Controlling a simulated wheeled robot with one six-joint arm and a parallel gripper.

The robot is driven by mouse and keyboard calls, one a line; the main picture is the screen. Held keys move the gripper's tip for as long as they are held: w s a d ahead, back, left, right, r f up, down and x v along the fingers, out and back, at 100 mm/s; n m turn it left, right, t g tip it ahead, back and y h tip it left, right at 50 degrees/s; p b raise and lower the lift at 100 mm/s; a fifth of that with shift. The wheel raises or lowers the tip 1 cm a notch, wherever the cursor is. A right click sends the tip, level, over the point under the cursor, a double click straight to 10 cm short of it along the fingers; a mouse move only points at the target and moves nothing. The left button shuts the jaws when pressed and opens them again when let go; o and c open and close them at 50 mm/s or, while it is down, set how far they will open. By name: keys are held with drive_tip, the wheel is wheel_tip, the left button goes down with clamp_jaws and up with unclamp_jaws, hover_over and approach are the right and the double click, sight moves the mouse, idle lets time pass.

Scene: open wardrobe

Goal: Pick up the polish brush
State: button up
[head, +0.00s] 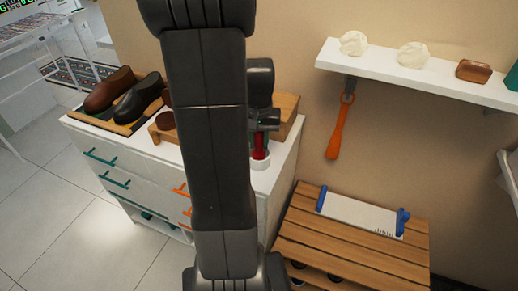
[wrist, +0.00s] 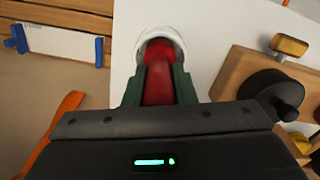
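A red upright piece, which I take to be the polish brush (wrist: 158,84), stands in a white round holder (wrist: 174,47) on the white cabinet top. In the head view the red piece (head: 260,146) shows just below my gripper (head: 256,137), with the white holder (head: 260,163) at its foot. In the wrist view my gripper's green fingers (wrist: 159,88) lie on both sides of the red piece. It fills the gap between them, with no clear space showing. My arm hides part of the cabinet top in the head view.
A wooden rack (wrist: 238,65) with a dark round brush (wrist: 270,95) stands close beside. Dark shoes (head: 138,99) sit on the cabinet's left. An orange shoehorn (head: 340,128) hangs below the wall shelf (head: 380,64). A slatted bench (head: 330,248) stands at right.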

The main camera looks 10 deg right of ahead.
drive_tip(key=shift+c, duration=1.4)
wheel_tip(320, 180, up, 10)
idle(1.6)
